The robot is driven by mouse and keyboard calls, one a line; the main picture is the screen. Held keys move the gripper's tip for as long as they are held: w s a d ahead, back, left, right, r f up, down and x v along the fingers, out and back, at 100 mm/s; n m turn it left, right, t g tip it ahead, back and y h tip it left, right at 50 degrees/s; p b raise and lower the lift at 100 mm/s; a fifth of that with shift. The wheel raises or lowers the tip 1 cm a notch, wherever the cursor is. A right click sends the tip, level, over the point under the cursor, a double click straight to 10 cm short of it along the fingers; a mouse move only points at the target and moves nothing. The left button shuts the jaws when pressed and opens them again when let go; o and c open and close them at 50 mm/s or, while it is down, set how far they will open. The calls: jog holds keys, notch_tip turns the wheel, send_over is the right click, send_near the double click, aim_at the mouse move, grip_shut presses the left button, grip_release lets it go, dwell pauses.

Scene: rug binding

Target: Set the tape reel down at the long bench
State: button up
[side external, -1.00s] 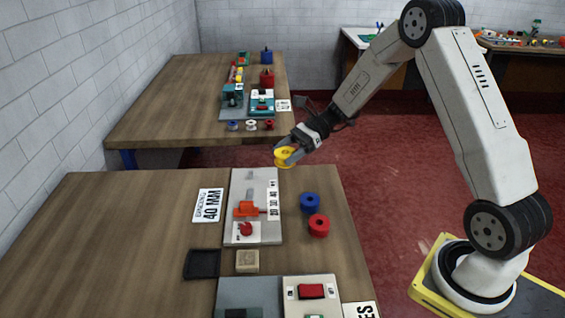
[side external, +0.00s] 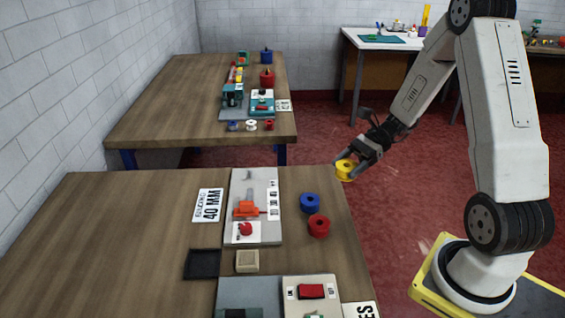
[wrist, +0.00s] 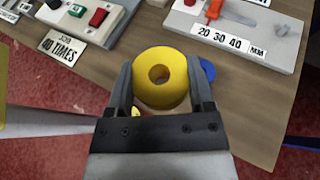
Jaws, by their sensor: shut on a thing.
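My gripper (side external: 361,160) is shut on a yellow tape reel (side external: 345,170). In the wrist view the reel (wrist: 160,77) sits between the two fingers (wrist: 161,95), its round centre hole facing the camera. In the side view the reel is in the air near the far right corner of the near wooden bench (side external: 110,225). A second wooden bench (side external: 170,90) stands behind, along the wall. I cannot tell from the pictures which one is the long bench.
A blue reel (side external: 310,202) and a red reel (side external: 319,226) lie on the near bench beside a grey plate with an orange slider (side external: 246,209). A "40 MM" card (side external: 208,205) lies left of it. The near bench's left part is clear. A white table (side external: 385,40) stands at the back.

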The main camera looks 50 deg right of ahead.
send_over(308, 185)
jog(key=s, duration=0.1)
jog(key=f, duration=0.8)
jog(key=shift+s+a, duration=0.1)
jog(key=shift+s, duration=0.1)
jog(key=shift+w+f, duration=0.5)
jog(key=shift+f, duration=0.15)
jog(key=shift+d, duration=0.2)
jog(key=shift+w+f, duration=0.25)
jog(key=shift+f, duration=1.6)
jog(key=shift+f, duration=0.15)
